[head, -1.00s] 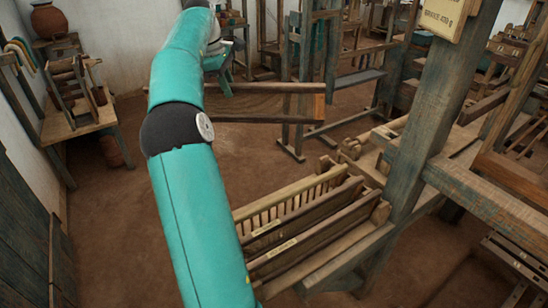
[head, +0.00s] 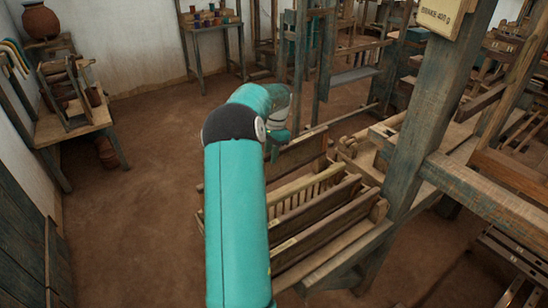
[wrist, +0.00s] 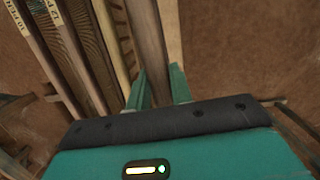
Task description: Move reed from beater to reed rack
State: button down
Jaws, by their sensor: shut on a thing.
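My gripper (head: 273,152) is shut on the reed (head: 302,151), a long brown wooden-framed bar. The reed is level, just behind the reed rack (head: 345,262), at about the height of its pegs. My arm hides the reed's left part. In the wrist view the reed (wrist: 148,38) runs between the two teal fingers (wrist: 159,82), alongside the rack's pale slotted rail (wrist: 112,45). A narrow gap seems to separate them. Two other reeds (head: 330,222) with labels stand in the rack. I cannot pick out the beater.
A blue-grey loom post (head: 437,110) rises just right of the rack, with a beam (head: 490,195) reaching right. A side table (head: 75,128) with a wooden stand is at the left wall. The earth floor (head: 150,210) left of my arm is clear.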

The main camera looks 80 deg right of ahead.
aim_at(274, 177)
jog(key=shift+s+f+m, duration=0.5)
jog(key=shift+m, duration=0.1)
jog(key=shift+f, duration=0.45)
jog(key=shift+s+f, duration=0.1)
jog(key=shift+f, duration=4.45)
jog(key=c, duration=1.1)
grip_release()
jog(key=shift+c, duration=0.2)
jog(key=r, duration=0.4)
jog(key=s+d+r, duration=0.1)
jog(key=r, duration=0.7)
jog(key=shift+s+d+r, duration=0.15)
jog(key=shift+d+r, duration=0.2)
jog(key=shift+r, duration=0.5)
